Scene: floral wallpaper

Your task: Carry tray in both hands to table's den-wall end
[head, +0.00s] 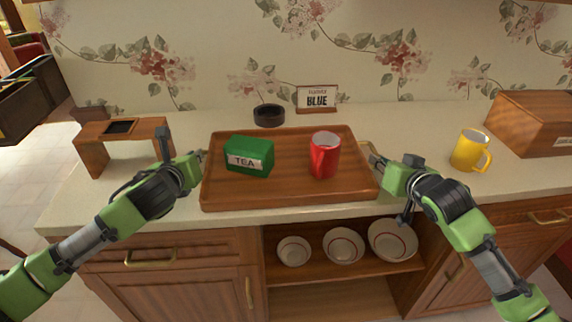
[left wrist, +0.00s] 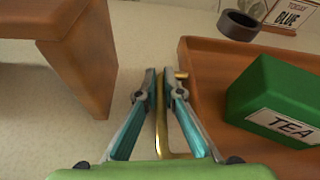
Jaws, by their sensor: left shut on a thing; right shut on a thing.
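A brown wooden tray (head: 290,188) is at the middle of the counter, its front side close to the counter's front edge. I cannot tell whether it rests on the counter or is slightly raised. On it stand a green box marked TEA (head: 249,152) and, to its right, a red mug (head: 325,158), both upright. My left gripper (head: 203,156) is shut on the tray's left brass handle, which shows between the fingers in the left wrist view (left wrist: 160,112). My right gripper (head: 374,158) is shut on the tray's right handle (head: 367,147).
A small wooden stand (head: 93,155) is left of the tray. Behind the tray are a dark round dish (head: 268,117) and a sign reading BLUE (head: 317,98). A yellow mug (head: 471,150) and a wooden box (head: 530,125) stand right. Bowls (head: 343,246) sit on a shelf below.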

